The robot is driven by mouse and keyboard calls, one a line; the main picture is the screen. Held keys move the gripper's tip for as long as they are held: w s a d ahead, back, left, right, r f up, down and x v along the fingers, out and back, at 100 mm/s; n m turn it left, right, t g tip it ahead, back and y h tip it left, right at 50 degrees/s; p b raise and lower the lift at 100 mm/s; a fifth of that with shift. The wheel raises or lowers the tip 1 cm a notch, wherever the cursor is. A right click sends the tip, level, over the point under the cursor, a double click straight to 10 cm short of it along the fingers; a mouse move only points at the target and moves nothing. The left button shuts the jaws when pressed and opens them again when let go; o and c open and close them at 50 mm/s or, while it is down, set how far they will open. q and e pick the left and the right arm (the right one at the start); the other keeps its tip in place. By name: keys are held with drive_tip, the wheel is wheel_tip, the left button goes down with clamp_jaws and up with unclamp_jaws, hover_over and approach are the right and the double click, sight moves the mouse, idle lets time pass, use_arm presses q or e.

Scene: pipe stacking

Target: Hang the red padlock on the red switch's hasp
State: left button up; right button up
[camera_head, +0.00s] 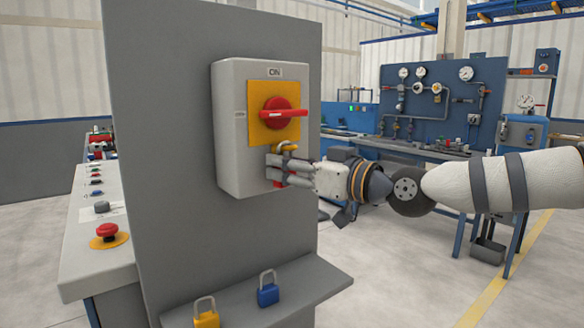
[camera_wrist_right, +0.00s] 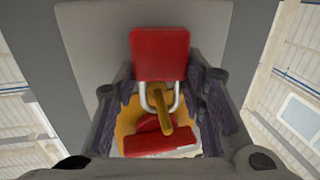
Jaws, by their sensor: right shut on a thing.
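The red switch (camera_head: 279,112) has a red rotary handle on a yellow plate, on a grey box fixed to the panel. Its yellow hasp (camera_head: 286,147) sticks out just below the plate. My right gripper (camera_head: 274,168) is at the hasp, shut on the red padlock (camera_wrist_right: 160,54). In the head view the fingers hide most of the padlock. In the right wrist view its silver shackle legs lie on either side of the yellow hasp (camera_wrist_right: 158,108), with the switch handle (camera_wrist_right: 160,143) beyond. I cannot tell whether the shackle passes through the hasp. My left gripper is not in view.
A yellow padlock (camera_head: 206,319) and a blue padlock (camera_head: 268,293) stand on the grey shelf (camera_head: 318,283) below the switch box. A sloped control desk (camera_head: 92,235) is at the left. A blue workbench with gauges (camera_head: 440,105) stands behind my right arm.

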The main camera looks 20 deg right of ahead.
idle(0.3)
drive_tip(key=o, duration=1.3)
